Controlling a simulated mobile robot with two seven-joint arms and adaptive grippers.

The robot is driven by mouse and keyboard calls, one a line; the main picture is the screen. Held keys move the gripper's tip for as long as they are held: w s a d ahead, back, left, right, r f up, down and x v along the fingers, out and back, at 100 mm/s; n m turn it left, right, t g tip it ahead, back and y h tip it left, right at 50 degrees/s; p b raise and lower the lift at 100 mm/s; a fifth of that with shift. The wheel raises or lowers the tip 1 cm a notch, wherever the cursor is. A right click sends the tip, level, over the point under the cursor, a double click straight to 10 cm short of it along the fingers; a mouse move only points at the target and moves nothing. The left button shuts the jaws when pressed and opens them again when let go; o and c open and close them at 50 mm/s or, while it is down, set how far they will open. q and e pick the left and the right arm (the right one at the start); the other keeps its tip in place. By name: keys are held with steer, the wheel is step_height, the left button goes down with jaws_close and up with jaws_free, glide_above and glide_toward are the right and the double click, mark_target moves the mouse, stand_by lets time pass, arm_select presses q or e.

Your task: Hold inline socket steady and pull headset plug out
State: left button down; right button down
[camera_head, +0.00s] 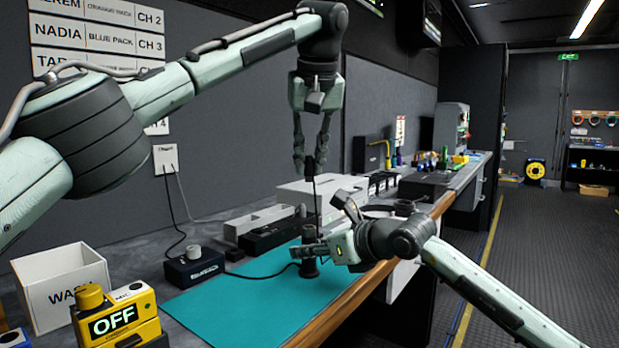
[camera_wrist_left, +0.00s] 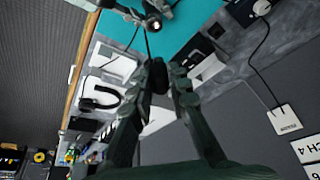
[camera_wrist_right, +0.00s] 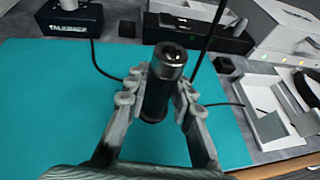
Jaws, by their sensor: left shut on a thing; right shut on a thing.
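The inline socket (camera_head: 309,268) is a black upright cylinder over the teal mat (camera_head: 245,308). My right gripper (camera_head: 312,250) is shut around it. In the right wrist view the socket (camera_wrist_right: 158,95) stands between the fingers, its top end open and nothing seated in it. My left gripper (camera_head: 311,150) is well above, shut on the black headset plug (camera_head: 309,165). In the left wrist view the plug (camera_wrist_left: 159,76) sits between the fingertips, partly hidden by them. A thin dark cable (camera_head: 315,205) hangs from the plug. Plug and socket are clearly apart.
A black box with a knob (camera_head: 194,266) stands at the mat's far left. A white bin (camera_head: 62,285) and a yellow unit reading OFF (camera_head: 117,318) are at front left. Grey and white equipment (camera_head: 322,190) lines the back. A headset (camera_wrist_left: 98,100) lies beyond the mat.

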steer(key=c, duration=1.2)
jaws_free()
